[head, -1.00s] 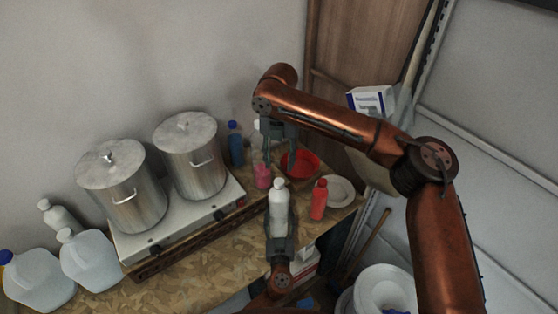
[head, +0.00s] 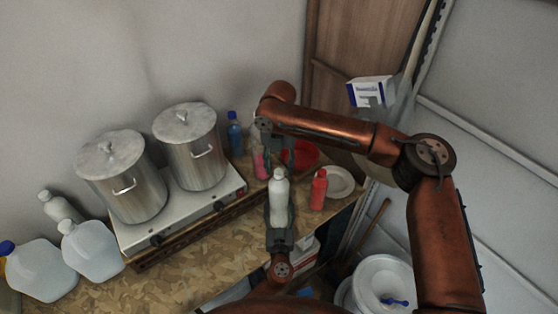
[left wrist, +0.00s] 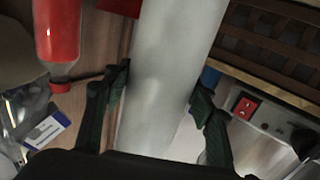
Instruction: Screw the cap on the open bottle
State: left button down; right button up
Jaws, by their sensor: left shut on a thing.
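The white bottle (head: 278,201) stands upright near the front of the wooden counter. My left gripper (head: 279,222) is shut on it from the front; in the left wrist view the pale bottle (left wrist: 165,80) fills the space between the two fingers (left wrist: 160,95). The bottle's top is small and white, and I cannot tell whether a cap sits on it. My right gripper (head: 276,153) points down just behind the bottle's top, its fingers apart. I see no cap between them, though the view there is cluttered.
A red bottle (head: 318,190) stands just right of the white one. Behind are a pink bottle (head: 261,166), a blue bottle (head: 235,134), a red bowl (head: 305,152) and a white plate (head: 340,181). Two metal pots (head: 190,150) on a hot plate (head: 190,217) fill the left.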

jog(key=shift+f, duration=0.3)
jog(key=shift+c, duration=0.6)
